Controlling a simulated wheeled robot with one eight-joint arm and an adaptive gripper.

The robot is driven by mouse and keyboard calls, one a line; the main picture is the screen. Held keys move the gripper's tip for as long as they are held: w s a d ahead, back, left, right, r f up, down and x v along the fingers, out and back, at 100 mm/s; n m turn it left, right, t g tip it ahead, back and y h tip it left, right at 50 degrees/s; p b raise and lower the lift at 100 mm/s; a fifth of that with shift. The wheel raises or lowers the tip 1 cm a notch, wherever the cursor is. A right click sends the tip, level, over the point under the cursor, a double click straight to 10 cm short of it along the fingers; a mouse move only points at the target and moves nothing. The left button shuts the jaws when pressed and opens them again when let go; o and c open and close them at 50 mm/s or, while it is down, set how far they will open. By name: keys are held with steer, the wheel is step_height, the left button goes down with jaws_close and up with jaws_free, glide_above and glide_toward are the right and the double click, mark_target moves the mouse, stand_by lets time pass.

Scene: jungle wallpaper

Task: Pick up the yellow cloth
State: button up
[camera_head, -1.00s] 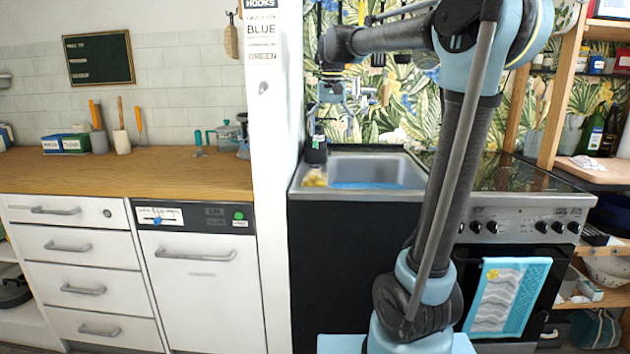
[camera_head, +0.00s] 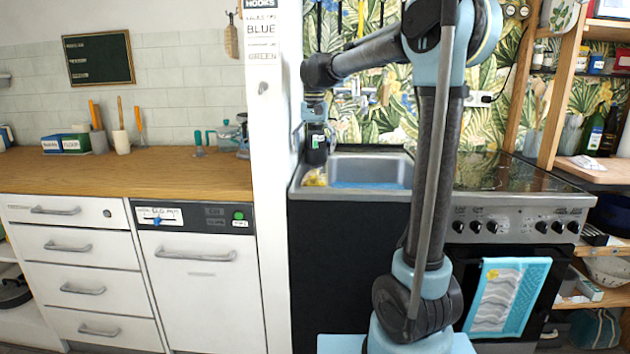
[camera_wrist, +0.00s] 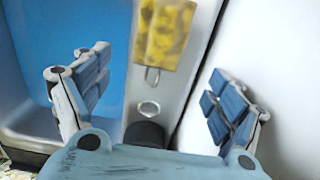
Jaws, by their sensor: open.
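The yellow cloth (camera_head: 315,178) lies bunched at the front left corner of the sink, on its metal rim. In the wrist view the cloth (camera_wrist: 165,35) is ahead at the top, hanging over or lying on a pale strip beside the blue basin. My gripper (camera_wrist: 156,78) is open and empty, with its two blue-grey fingers wide apart. The cloth is beyond the fingertips, between them in the picture, and untouched. In the head view the end of my arm is above the left side of the sink, and its fingers are hard to make out.
A black bottle (camera_head: 316,146) stands at the sink's back left, close under my wrist. A white wall panel (camera_head: 272,180) rises just left of the sink (camera_head: 408,178). The stove (camera_head: 500,175) is to the right. A wooden counter (camera_head: 120,177) lies beyond the panel.

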mark_target(315, 167)
steer(key=shift+d+f, duration=0.1)
steer(key=shift+f, duration=3.95)
steer(key=shift+c, duration=0.6)
steer(key=c, duration=1)
